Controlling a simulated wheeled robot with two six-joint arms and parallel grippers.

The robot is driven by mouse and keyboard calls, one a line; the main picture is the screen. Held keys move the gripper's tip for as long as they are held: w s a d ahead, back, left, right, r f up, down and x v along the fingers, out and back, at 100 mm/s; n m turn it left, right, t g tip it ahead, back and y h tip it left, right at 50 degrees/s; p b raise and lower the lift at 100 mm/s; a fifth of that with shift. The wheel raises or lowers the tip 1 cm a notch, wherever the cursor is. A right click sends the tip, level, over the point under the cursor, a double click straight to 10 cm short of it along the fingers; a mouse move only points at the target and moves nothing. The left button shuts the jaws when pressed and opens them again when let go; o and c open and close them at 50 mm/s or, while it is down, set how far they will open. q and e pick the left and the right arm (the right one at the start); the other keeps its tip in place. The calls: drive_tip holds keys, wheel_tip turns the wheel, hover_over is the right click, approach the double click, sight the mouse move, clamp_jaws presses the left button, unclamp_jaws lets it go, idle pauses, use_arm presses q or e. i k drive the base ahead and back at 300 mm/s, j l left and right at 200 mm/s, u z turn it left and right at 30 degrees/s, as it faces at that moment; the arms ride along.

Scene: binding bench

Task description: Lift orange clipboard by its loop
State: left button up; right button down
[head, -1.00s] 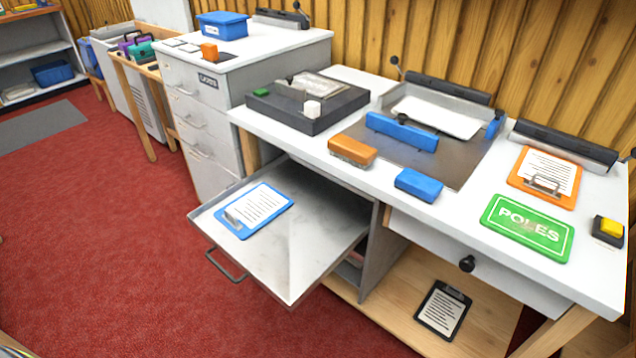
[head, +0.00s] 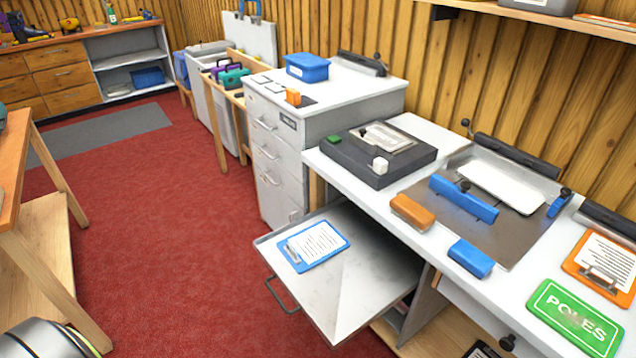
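The orange clipboard (head: 591,268) lies flat on the white bench top at the right edge of the head view. It holds a white printed sheet, and its metal clip or loop (head: 600,281) is at the near end. Neither of my grippers is in view.
A blue block (head: 470,258) and an orange block (head: 412,212) sit left on the bench. A pulled-out tray (head: 346,297) with a blue clipboard (head: 315,246) juts over red carpet. A shelf (head: 560,18) hangs above.

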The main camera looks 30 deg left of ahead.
sight(606, 265)
drive_tip(key=u, duration=1.15)
drive_tip(key=z, duration=2)
drive_tip(key=i+l, duration=0.1)
drive_tip(key=l, duration=0.15)
drive_tip(key=i+l+u, duration=0.1)
drive_tip(key=l, duration=0.2)
drive_tip(key=i+l, duration=0.15)
drive_tip(key=l+u, duration=0.05)
drive_tip(key=l, duration=0.05)
